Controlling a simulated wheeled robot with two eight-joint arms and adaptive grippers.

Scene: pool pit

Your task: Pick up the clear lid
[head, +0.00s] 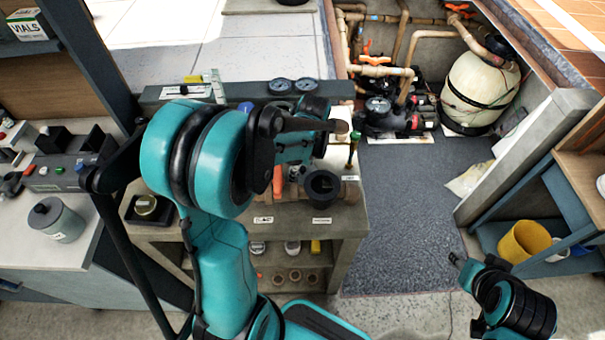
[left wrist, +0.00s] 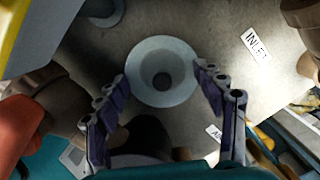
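A pale translucent round piece with a dark centre, which looks like the clear lid (left wrist: 145,55), lies on the grey bench top in the left wrist view. My left gripper (left wrist: 161,78) is open, with one finger on each side of the lid and nothing visibly held. I cannot tell if the fingers touch it. In the head view my left arm reaches over the bench and hides the gripper's tips and the lid. My right gripper (head: 468,266) is low at the right, away from the bench; its finger opening is unclear.
An "INLET" label (left wrist: 256,43) lies near the lid. An orange-red part (left wrist: 20,122) and brown pipe fittings crowd the left. Pit floor (head: 405,220) is clear.

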